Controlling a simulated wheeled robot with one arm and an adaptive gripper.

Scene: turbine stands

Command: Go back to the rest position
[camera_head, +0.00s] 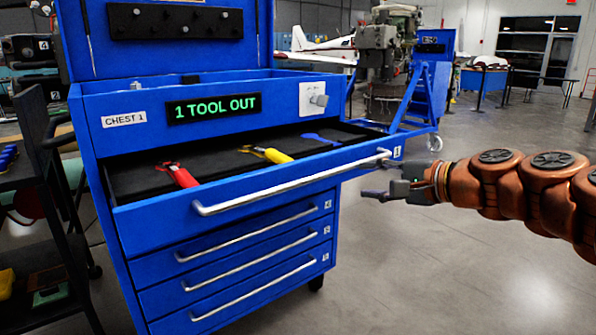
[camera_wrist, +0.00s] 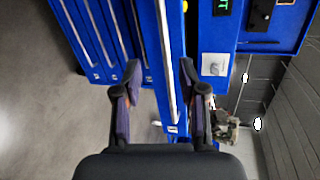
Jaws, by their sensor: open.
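My gripper (camera_head: 378,178) is open at the right end of the top drawer's silver handle (camera_head: 290,184). In the wrist view its two dark fingers (camera_wrist: 158,85) stand apart, with the handle (camera_wrist: 168,70) running between them. I cannot tell whether either finger touches it. The top drawer (camera_head: 250,192) of the blue tool chest (camera_head: 103,104) is pulled out. It holds a red-handled tool (camera_head: 181,176) and a yellow-handled tool (camera_head: 272,155) in dark foam. A blue tool-shaped patch (camera_head: 320,138) lies bare at the right. The display (camera_head: 213,108) reads "1 TOOL OUT".
The lower drawers (camera_head: 250,249) are shut. A dark shelf cart (camera_head: 45,205) stands close at the left. A blue wheeled stand (camera_head: 420,95) with machinery (camera_head: 388,45) is behind the chest. A small airplane (camera_head: 322,47) is farther back. The grey floor (camera_head: 480,270) at the right is clear.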

